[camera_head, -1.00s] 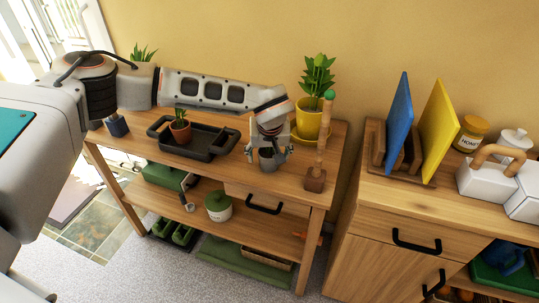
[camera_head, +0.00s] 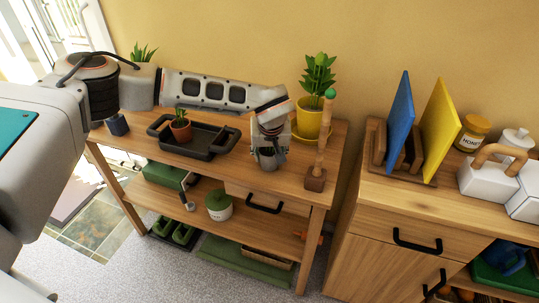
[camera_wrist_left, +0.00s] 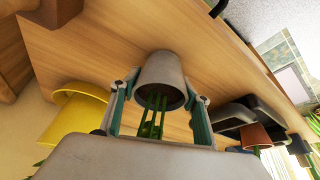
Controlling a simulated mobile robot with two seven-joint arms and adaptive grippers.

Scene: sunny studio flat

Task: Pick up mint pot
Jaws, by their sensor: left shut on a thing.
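The mint pot is a small grey pot with green stems inside. It shows in the left wrist view (camera_wrist_left: 163,72) between the two fingers, and in the head view (camera_head: 267,161) near the front edge of the wooden bench (camera_head: 238,176). My left gripper (camera_head: 268,152) comes down over it from above. In the left wrist view my left gripper (camera_wrist_left: 161,97) has one finger on each side of the pot and is shut on it. The gripper hides most of the plant in the head view. I cannot tell any gap under the pot. My right gripper is not in view.
A wooden dibber-like stick on a block (camera_head: 317,178) stands close right. A yellow pot (camera_head: 309,120) with a leafy plant stands behind. A black tray (camera_head: 205,139) and a terracotta pot (camera_head: 181,132) are to the left. A cabinet (camera_head: 385,210) stands at right.

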